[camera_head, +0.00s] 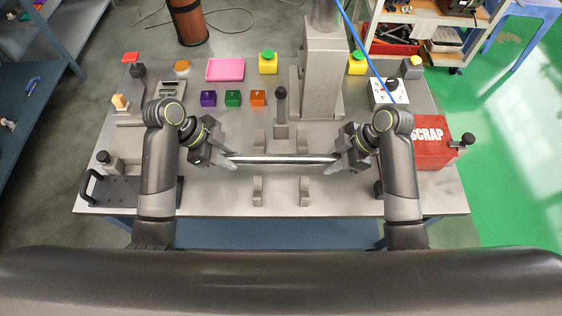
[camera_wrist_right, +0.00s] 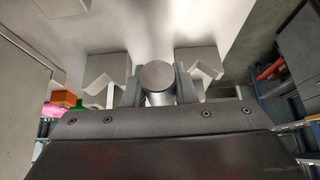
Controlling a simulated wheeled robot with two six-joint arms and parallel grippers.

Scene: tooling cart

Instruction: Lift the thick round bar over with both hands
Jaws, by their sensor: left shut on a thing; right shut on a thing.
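The thick round bar (camera_head: 284,160) is a shiny grey rod lying level from left to right. My left gripper (camera_head: 229,160) is shut on its left end and my right gripper (camera_head: 336,162) is shut on its right end. In the right wrist view the bar's round end (camera_wrist_right: 157,77) sits between the two fingers. In the head view the bar lies between a rear pair of V-blocks, left (camera_head: 260,140) and right (camera_head: 303,139), and a front pair, left (camera_head: 257,190) and right (camera_head: 304,190). It appears raised off the table; its exact height is unclear.
A grey post (camera_head: 281,108) stands behind the rear blocks, near a tall column (camera_head: 322,75). Purple (camera_head: 208,98), green (camera_head: 232,97) and orange (camera_head: 258,97) blocks stand behind. A red SCRAP box (camera_head: 432,150) is at right, a black handled plate (camera_head: 130,190) at left.

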